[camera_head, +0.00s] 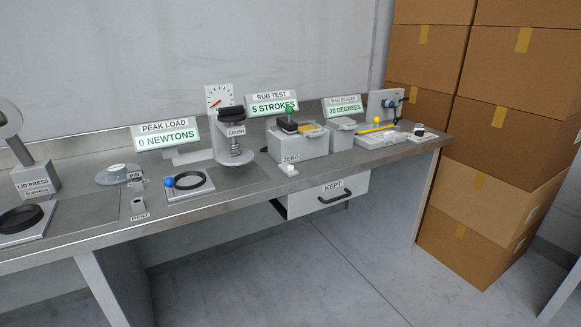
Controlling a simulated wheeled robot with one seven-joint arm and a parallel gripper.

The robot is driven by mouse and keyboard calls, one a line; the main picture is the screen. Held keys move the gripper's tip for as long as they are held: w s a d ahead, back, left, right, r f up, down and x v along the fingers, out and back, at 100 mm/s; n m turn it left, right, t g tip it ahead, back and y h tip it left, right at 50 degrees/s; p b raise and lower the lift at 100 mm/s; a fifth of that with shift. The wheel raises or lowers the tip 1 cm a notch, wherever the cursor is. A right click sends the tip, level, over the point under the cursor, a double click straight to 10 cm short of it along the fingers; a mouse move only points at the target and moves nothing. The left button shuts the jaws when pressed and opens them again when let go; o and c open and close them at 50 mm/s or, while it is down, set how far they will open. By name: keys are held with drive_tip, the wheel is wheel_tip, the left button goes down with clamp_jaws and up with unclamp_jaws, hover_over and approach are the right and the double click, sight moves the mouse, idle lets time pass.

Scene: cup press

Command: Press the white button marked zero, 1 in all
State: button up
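The white button (289,168) stands on a small base at the front of the grey bench, right of the middle of the view. A small label reading ZERO (291,158) is just behind it. Whether the button is up or pressed down is too small to tell. The peak load display (167,135) behind and to the left reads 0 NEWTONS. My gripper is not in view, and nothing touches the button.
The crush press (235,142) stands left of the button. The rub test box (301,146) is behind it. A KEPT drawer (330,193) with a black handle is below the bench edge, slightly open. Boxes (515,110) stack at right. The floor in front is clear.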

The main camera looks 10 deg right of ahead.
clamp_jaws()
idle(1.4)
